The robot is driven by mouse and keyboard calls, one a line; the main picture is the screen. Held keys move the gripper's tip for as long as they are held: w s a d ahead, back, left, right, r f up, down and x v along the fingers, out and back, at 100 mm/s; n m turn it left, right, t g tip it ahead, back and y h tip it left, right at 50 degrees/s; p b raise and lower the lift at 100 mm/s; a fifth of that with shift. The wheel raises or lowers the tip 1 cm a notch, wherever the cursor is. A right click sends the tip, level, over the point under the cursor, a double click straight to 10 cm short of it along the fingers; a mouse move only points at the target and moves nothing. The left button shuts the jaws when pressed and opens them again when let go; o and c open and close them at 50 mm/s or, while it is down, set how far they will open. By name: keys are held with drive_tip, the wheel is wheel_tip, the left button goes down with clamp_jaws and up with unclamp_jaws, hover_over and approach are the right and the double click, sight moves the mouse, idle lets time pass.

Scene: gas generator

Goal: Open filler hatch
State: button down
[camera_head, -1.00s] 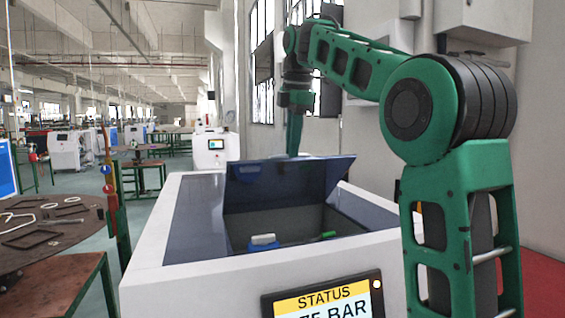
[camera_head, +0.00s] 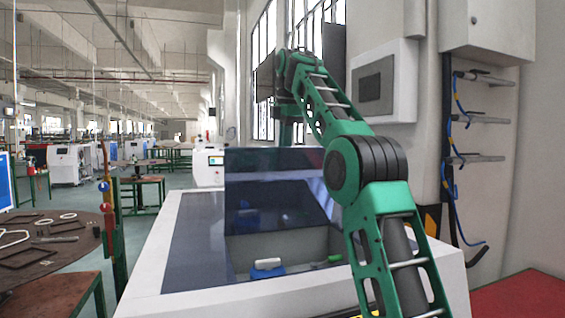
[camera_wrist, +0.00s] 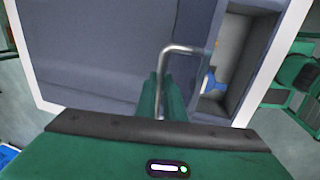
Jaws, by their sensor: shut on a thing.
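The filler hatch lid (camera_head: 275,200) is a dark blue, glossy panel standing raised, nearly upright, at the back of the opening on the white generator. In the wrist view, the lid (camera_wrist: 120,50) fills much of the upper picture. Its bent metal handle (camera_wrist: 182,48) runs down to my gripper (camera_wrist: 162,95). My green fingers are shut on the handle, partly hiding its lower end. In the head view my arm reaches over behind the lid, and the fingertips are hidden there.
The open compartment (camera_head: 290,243) holds a blue-and-white item (camera_head: 267,266) and a small green item (camera_head: 334,259). A round table (camera_head: 45,255) with metal parts stands at left. A wall cabinet (camera_head: 384,80) and hose rack are at right.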

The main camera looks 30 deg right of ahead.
drive_tip(key=shift+w+d+r, duration=0.1)
drive_tip(key=shift+w+r, duration=0.35)
drive_tip(key=shift+w, duration=0.1)
drive_tip(key=c, duration=1.8)
unclamp_jaws()
drive_tip(key=shift+s+r, duration=0.1)
drive_tip(key=shift+c, duration=0.2)
drive_tip(key=shift+f, duration=0.2)
